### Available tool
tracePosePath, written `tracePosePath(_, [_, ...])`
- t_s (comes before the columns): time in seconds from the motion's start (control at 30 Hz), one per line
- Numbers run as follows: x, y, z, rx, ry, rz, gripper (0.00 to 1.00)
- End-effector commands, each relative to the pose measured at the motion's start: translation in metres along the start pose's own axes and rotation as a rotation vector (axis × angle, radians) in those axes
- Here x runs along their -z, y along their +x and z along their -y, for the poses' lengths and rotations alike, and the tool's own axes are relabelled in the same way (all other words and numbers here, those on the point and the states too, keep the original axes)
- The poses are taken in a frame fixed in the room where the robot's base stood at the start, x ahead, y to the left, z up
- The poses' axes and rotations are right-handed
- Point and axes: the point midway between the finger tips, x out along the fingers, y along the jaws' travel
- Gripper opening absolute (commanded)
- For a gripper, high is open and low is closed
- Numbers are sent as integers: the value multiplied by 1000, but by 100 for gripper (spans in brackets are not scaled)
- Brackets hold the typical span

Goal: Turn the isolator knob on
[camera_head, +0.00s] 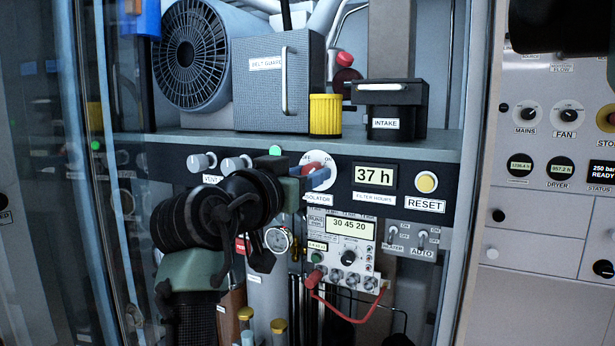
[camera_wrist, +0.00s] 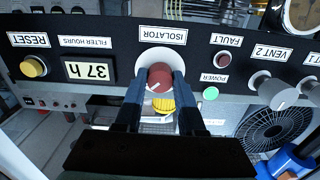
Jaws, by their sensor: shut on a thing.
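The isolator knob is a round red knob (camera_wrist: 160,76) on a white disc, above which the inverted ISOLATOR label shows in the wrist view. My gripper (camera_wrist: 160,84) has its two blue fingers on either side of the knob, shut on it. A short pale mark shows on the knob's face, slanting in the wrist view. In the head view my gripper (camera_head: 316,176) reaches the white isolator disc (camera_head: 316,158) from the left. There the fingers and arm hide most of the knob, and its exact setting cannot be read.
Right of the knob in the head view are the 37 h display (camera_head: 375,176) and yellow RESET button (camera_head: 427,182). Vent knobs (camera_head: 203,162) lie left, close to my arm. A shelf edge (camera_head: 400,147) runs above, and a meter with a red cable (camera_head: 342,250) sits below.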

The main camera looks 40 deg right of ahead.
Motion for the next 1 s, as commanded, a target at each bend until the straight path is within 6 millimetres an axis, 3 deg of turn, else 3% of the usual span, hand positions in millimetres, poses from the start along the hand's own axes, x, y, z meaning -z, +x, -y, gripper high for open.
tracePosePath(0.27, [0,0,0,1,4,0,0])
tracePosePath(0.3, [0,0,0,1,4,0,44])
tracePosePath(0.43, [0,0,0,1,3,0,67])
tracePosePath(0.77, [0,-2,0,1,1,-1,69])
tracePosePath(0.87, [0,-10,1,1,2,-1,69])
tracePosePath(1.0, [-1,-36,1,4,2,-3,69])
